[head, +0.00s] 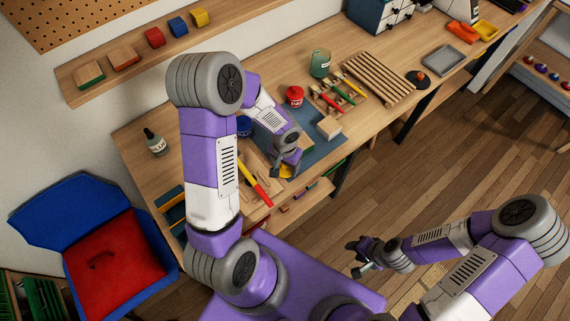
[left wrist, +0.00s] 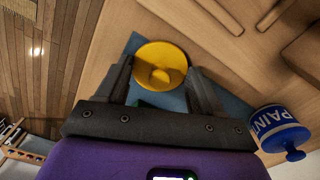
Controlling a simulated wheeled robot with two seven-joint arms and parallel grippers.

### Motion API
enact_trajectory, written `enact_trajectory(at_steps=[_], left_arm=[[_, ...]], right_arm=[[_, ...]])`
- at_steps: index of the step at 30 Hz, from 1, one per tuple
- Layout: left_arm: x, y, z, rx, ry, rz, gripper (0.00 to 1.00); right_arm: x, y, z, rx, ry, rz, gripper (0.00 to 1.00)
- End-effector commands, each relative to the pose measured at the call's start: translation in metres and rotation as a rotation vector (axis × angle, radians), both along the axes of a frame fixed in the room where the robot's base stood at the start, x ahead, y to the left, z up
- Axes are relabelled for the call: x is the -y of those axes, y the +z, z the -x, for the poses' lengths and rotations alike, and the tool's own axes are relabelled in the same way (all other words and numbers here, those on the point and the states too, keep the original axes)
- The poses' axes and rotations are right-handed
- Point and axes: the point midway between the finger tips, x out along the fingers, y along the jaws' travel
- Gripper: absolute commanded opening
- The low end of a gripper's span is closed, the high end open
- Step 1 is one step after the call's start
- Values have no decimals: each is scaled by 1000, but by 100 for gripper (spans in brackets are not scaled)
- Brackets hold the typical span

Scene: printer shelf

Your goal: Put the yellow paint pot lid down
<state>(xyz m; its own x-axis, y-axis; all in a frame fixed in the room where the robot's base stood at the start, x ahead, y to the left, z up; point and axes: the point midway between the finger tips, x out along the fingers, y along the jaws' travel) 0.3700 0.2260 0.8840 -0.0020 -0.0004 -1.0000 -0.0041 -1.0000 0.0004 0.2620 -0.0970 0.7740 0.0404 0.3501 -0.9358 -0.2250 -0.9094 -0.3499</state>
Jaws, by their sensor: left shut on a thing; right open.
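The yellow paint pot lid (left wrist: 160,66) is a round disc with a raised knob, between the fingertips of my left gripper (left wrist: 160,75) in the left wrist view. In the head view the left gripper (head: 283,171) is shut on the lid (head: 287,170) near the front edge of the workbench. My wrist partly hides the lid there. I cannot tell whether the lid touches the surface below. My right gripper (head: 362,258) is open and empty, out over the floor, away from the bench.
A blue paint pot (left wrist: 277,128) stands beside the left gripper. A red pot (head: 294,96) and a wooden block (head: 328,127) are on or near the blue mat (head: 322,149). A red-and-yellow-handled tool (head: 257,189) lies left of the gripper. A slatted rack (head: 379,78) stands farther right.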

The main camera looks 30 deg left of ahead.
Motion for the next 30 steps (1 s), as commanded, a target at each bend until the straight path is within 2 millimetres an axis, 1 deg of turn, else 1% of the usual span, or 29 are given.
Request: enact_trajectory(at_steps=[4,8,9,11,12,14,22,26,29,30], left_arm=[[0,1,0,1,0,0,39],[0,-3,0,1,0,0,40],[0,-3,0,1,0,0,69],[0,-2,0,1,0,0,78],[0,-2,0,1,0,0,85],[0,-2,0,1,0,0,93],[0,-1,0,1,0,0,93],[0,4,0,1,0,0,93],[-1,21,-2,7,2,-1,93],[-1,30,-2,7,2,-1,93]], right_arm=[[0,1,0,0,0,0,43],[0,-4,0,0,0,0,43],[0,-4,0,0,0,0,43],[0,-3,0,0,0,0,43],[0,-3,0,0,0,0,43],[0,-3,0,0,0,0,43],[0,-3,0,0,0,0,43],[0,3,0,0,0,0,43],[0,6,0,0,0,0,43],[0,9,0,0,0,0,43]])
